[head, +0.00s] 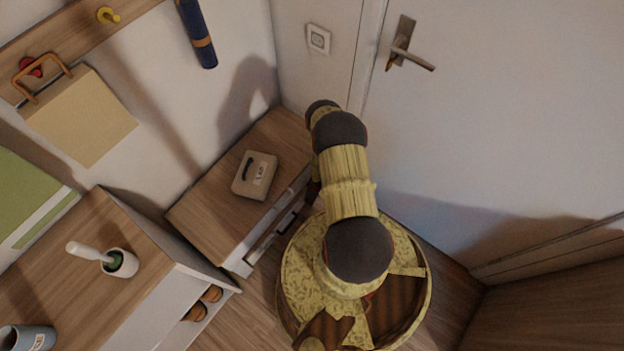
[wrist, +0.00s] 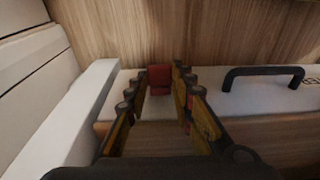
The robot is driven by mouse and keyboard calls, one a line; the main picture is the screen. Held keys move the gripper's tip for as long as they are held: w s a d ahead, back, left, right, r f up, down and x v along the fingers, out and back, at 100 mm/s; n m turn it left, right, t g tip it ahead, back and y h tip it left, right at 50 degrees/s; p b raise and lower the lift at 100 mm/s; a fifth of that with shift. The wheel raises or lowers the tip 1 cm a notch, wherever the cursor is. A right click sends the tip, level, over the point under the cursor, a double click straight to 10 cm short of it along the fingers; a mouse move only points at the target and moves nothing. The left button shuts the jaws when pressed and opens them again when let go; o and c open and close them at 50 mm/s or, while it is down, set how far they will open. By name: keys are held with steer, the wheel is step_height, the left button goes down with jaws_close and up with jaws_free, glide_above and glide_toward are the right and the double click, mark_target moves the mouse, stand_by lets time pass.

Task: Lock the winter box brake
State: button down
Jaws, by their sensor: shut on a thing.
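In the wrist view, a small red block (wrist: 160,77), which looks like the brake piece, stands at a white panel with a black bar handle (wrist: 263,74) to its right. Partly cut-off dark lettering shows at that panel's right edge. My gripper (wrist: 162,74) has its two fingers either side of the red block and is shut on it. In the head view, my arm hides the gripper and the red block. Which way the brake is set cannot be told.
In the head view, a low wooden-topped unit (head: 215,215) bears a beige case (head: 255,175). A cabinet (head: 90,255) with a brush in a cup stands at the lower left. A door with a metal handle (head: 408,50) is at the right. My arm and base fill the middle.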

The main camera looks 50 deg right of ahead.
steer(key=c, duration=1.5)
jaws_free()
steer(key=shift+c, duration=0.2)
step_height(320, 180, up, 12)
steer(key=s, duration=0.1)
steer(key=shift+s, duration=0.4)
steer(key=shift+d+f, duration=0.1)
